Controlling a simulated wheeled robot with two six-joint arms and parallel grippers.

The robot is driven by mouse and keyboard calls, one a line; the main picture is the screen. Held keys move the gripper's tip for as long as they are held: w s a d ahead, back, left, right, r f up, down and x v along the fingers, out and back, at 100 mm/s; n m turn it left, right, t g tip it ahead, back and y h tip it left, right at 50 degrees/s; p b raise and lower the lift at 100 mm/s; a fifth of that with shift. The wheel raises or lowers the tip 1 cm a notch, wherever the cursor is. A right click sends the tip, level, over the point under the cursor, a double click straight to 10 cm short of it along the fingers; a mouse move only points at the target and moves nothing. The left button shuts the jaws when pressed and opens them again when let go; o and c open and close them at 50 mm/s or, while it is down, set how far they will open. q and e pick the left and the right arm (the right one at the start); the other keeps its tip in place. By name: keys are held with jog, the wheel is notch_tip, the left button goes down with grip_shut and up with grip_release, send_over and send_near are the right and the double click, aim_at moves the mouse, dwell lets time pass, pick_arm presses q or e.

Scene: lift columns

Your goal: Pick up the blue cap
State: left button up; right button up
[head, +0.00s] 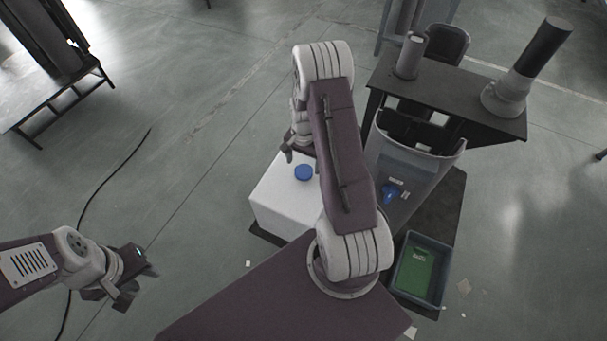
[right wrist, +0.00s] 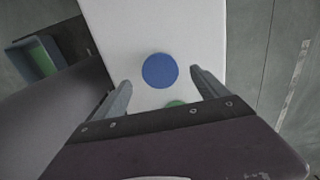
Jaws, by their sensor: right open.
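The blue cap (head: 304,172) is a round disc on top of the white block (head: 272,205). In the right wrist view the blue cap (right wrist: 160,71) lies ahead of and between the two fingertips, apart from both. My right gripper (head: 287,152) is open beside the cap, at the block's far edge; it also shows in the right wrist view (right wrist: 160,80).
A grey bin (head: 412,165) with a blue mark stands right of the block. A blue-grey crate (head: 401,284) with a green inside sits on the floor at the lower right. A dark table (head: 450,98) stands behind. The floor at left is open, crossed by a cable (head: 104,187).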

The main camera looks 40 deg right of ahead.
aim_at(304, 171)
notch_tip(304, 171, down, 6)
jog(key=shift+d+r+b, duration=0.1)
jog(key=shift+b, duration=0.45)
jog(key=shift+r, duration=0.1)
jog(key=c, duration=1.4)
